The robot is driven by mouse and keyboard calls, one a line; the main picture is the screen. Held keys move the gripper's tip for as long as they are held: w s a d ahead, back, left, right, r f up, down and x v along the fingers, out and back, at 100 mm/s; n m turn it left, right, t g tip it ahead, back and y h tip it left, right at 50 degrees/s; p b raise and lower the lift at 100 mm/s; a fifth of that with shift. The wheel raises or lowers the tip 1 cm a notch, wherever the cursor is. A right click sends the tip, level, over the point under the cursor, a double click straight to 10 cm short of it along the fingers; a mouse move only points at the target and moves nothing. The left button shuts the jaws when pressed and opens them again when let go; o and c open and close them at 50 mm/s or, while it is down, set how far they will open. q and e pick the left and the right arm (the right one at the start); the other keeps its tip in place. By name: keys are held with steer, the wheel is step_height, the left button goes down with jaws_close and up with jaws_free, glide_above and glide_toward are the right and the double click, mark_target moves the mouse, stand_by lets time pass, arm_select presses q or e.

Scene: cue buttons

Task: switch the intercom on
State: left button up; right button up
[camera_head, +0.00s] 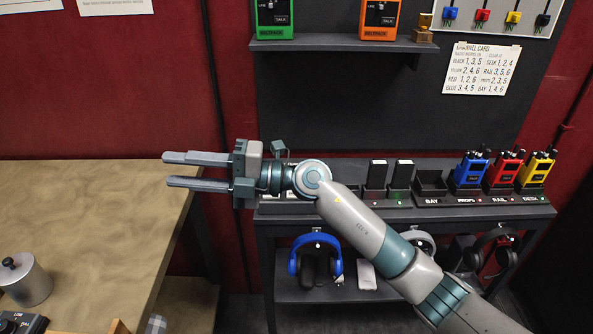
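My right gripper (172,169) reaches in from the right and points left. Its two fingers are apart with nothing between them, over the right edge of the tan table (95,225). My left gripper is not in view. I cannot tell for sure which thing is the intercom. A dark box with a knob (22,321) is cut off at the lower left corner; its switch and state do not show.
A metal pot with a lid (26,281) stands near the dark box. Blue, red and yellow radios (505,170) sit in chargers on the dark rack at right. Blue headphones (316,258) hang below. The middle of the table is clear.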

steer(key=w+d+f+n+t+h, duration=0.1)
steer(key=w+d+f+n+h, duration=0.2)
steer(key=w+d+f+h, duration=0.6)
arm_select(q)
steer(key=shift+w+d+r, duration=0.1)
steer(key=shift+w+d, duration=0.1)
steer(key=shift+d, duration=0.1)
arm_select(e)
steer(key=w+d+r+m+t+h, duration=0.1)
steer(key=w+d+r+h, duration=0.2)
steer(key=d+r+h, duration=0.1)
steer(key=w+d+r+m+t+h, duration=0.2)
steer(key=w+d+r+h, duration=0.1)
steer(key=d+h, duration=0.3)
steer(key=shift+w+d+r+t, duration=0.2)
steer(key=shift+d+r+t, duration=0.1)
steer(key=shift+d+r, duration=0.55)
steer(key=shift+d+f, duration=0.1)
steer(key=shift+f, duration=0.15)
